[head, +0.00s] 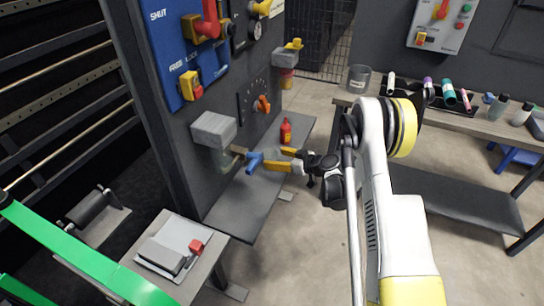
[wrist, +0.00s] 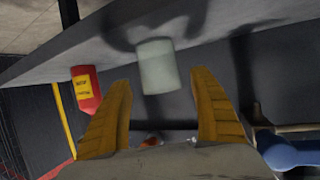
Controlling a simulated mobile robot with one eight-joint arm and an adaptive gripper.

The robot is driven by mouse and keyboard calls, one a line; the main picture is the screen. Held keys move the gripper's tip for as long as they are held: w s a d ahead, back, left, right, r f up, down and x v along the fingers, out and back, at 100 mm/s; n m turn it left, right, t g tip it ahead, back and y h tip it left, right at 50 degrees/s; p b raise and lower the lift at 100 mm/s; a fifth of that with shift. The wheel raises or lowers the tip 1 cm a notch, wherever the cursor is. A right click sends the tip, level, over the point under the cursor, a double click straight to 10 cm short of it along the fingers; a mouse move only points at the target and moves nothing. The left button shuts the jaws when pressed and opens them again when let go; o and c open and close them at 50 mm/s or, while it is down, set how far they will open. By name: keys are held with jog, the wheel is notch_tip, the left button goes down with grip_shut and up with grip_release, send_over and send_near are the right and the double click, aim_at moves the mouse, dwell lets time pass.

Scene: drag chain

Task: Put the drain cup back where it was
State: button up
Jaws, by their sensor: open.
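In the wrist view a pale grey-green cylinder, which looks like the drain cup (wrist: 157,67), stands against the grey shelf (wrist: 215,22). The wrist picture looks upside down. My gripper (wrist: 160,80) is open, with a yellow-brown finger on each side of the cup in the picture. I cannot tell if the fingers reach around it; no contact shows. In the head view my gripper (head: 278,159) is low over the shelf (head: 247,207), beside a blue handle (head: 255,161). I cannot make out the cup surely there.
A red bottle (head: 285,131) stands on the shelf beyond my gripper. A workbench (head: 470,124) at the right carries a clear container (head: 359,78) and several markers. Floor is free between.

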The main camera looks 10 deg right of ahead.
jog(key=p+v, duration=0.2)
jog(key=v, duration=0.7)
jog(key=s+a+r+m+g+h, duration=0.1)
jog(key=s+a+r, duration=0.1)
jog(key=s+r, duration=0.35)
jog(key=s+a+r+m+g+h, duration=0.1)
jog(key=s+a+r, duration=0.1)
jog(key=r, duration=0.6)
jog(key=s+a+r+m+g+h, duration=0.1)
jog(key=s+a+r+m+h, duration=0.15)
jog(key=r, duration=0.45)
jog(key=s+r+m+h, duration=0.1)
jog(key=s+r, duration=0.1)
jog(key=s, duration=0.9)
jog(key=s+r+m+h, duration=0.1)
jog(key=s+r+h, duration=0.1)
jog(key=s, duration=1)
jog(key=shift+m+g, duration=0.35)
jog(key=shift+g, duration=0.05)
jog(key=shift+s+d+r+h, duration=0.1)
jog(key=shift+s+d+h, duration=0.05)
jog(key=shift+h, duration=0.1)
